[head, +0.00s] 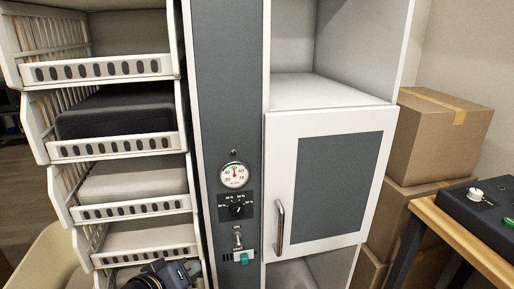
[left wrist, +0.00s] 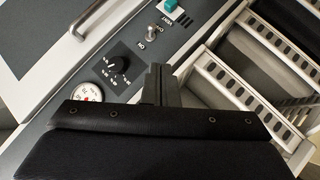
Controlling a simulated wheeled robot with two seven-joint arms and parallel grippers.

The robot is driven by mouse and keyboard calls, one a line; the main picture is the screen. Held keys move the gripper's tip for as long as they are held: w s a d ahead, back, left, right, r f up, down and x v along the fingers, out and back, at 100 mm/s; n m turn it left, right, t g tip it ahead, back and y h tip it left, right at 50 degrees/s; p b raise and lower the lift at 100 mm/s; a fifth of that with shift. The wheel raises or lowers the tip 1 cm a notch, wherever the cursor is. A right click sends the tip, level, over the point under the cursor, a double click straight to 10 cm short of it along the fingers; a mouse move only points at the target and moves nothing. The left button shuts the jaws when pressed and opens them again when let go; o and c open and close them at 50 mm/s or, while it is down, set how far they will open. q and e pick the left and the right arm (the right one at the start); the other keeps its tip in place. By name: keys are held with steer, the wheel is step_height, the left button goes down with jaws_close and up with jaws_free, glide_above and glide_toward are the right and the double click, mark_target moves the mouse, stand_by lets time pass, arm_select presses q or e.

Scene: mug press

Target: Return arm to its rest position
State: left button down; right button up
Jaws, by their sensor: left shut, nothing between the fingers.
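My left gripper (head: 188,268) shows at the bottom edge of the head view, low in front of the white basket rack and left of the control panel. In the left wrist view its dark fingers (left wrist: 161,84) are together with nothing between them. They point toward the grey panel (head: 228,110), overlapping it beside the rack. The panel carries a round gauge (head: 234,175), a black knob (head: 237,209), a toggle switch (head: 238,240) and a teal button (head: 243,258). Contact with the panel cannot be told. My right gripper is out of view.
A white basket rack (head: 120,148) holds dark and light items at the left. A white cabinet door (head: 280,140) with a metal handle (head: 279,222) is closed. Cardboard boxes (head: 440,130) and a wooden table (head: 458,236) with a black device (head: 470,205) stand at the right.

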arm_select(q)
steer(key=s+a+f+m+g, duration=0.2)
steer(key=s+g, duration=0.1)
steer(key=s, duration=0.5)
steer(key=s+a+f+m+g, duration=0.2)
steer(key=s+a+f+g, duration=0.1)
steer(key=s, duration=0.5)
step_height(320, 180, up, 21)
steer(key=p, duration=2.1)
steer(key=shift+d+r+y, duration=0.2)
steer(key=shift+d+y, duration=0.05)
steer(key=shift+y, duration=0.05)
steer(key=shift+f, duration=0.1)
